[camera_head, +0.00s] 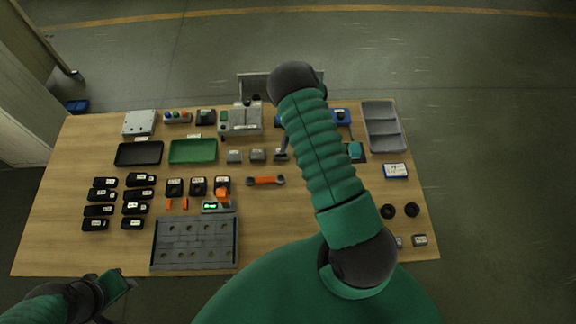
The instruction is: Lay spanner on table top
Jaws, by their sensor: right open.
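The spanner (265,181), with an orange handle and grey ends, lies flat on the bare middle of the wooden table top (300,215). My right arm reaches up across the view, and its green sleeve hides most of my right gripper (284,146). What shows of this gripper is a dark part beside the sleeve, beyond and a little right of the spanner. It is open and apart from the spanner. My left gripper (116,284) is at the lower left, off the table's front edge; its fingers are not clear.
A grey fixture plate (193,264) is at the front; several black cases stand at left. A black tray (139,164), a green tray (193,160) and small grey blocks (246,156) lie behind. A grey compartment tray (399,127) is at back right. Table room is free right of the fixture plate.

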